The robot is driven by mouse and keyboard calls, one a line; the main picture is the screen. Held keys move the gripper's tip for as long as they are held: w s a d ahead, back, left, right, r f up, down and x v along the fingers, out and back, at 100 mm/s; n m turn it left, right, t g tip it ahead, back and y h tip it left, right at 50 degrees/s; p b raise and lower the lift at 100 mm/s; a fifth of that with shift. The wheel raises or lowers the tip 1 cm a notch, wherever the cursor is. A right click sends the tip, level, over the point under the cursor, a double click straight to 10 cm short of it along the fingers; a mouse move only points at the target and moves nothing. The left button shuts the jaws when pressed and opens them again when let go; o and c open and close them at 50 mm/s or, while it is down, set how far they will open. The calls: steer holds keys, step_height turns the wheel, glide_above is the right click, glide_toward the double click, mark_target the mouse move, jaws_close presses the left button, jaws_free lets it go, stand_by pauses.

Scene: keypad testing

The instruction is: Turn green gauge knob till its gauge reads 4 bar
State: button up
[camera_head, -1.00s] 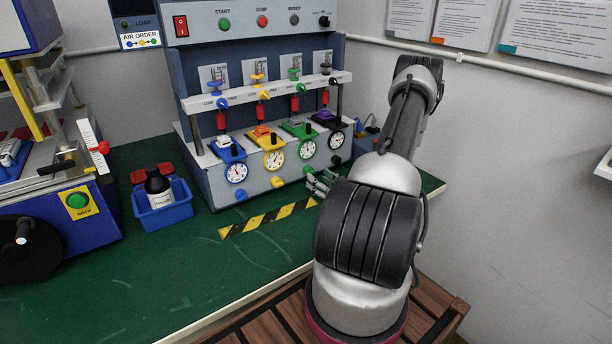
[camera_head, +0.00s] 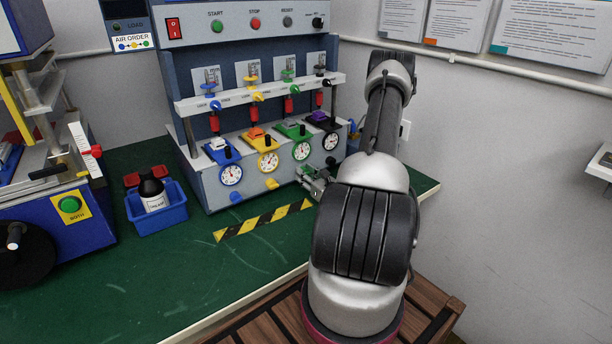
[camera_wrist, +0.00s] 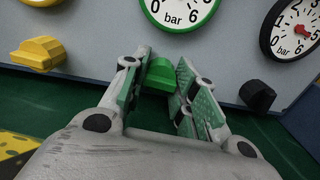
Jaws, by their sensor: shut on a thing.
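The green-rimmed gauge (camera_head: 302,150) is on the front of the test bench, and its needle is too small to read in the head view. In the wrist view only the lower part of this gauge (camera_wrist: 180,16) shows, with 0, 6 and "bar"; its needle is out of the picture. The green knob (camera_wrist: 160,73) is just below it, between the two fingers of my gripper (camera_wrist: 162,80). My gripper is shut on the knob. In the head view my gripper (camera_head: 309,177) is at the bench front and hides the knob.
A yellow knob (camera_wrist: 38,54) is to the left and a black knob (camera_wrist: 257,96) to the right, under their own gauges. A striped strip (camera_head: 263,220) lies in front.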

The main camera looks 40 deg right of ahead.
steer(key=shift+o, duration=0.2)
steer(key=m, duration=0.3)
steer(key=shift+m, duration=2.1)
steer(key=shift+c, duration=0.2)
steer(key=o, duration=1.1)
steer(key=shift+c, duration=0.2)
steer(key=shift+s, duration=0.1)
steer(key=s, duration=1.1)
steer(key=shift+s+a, duration=0.35)
steer(key=shift+s, duration=0.05)
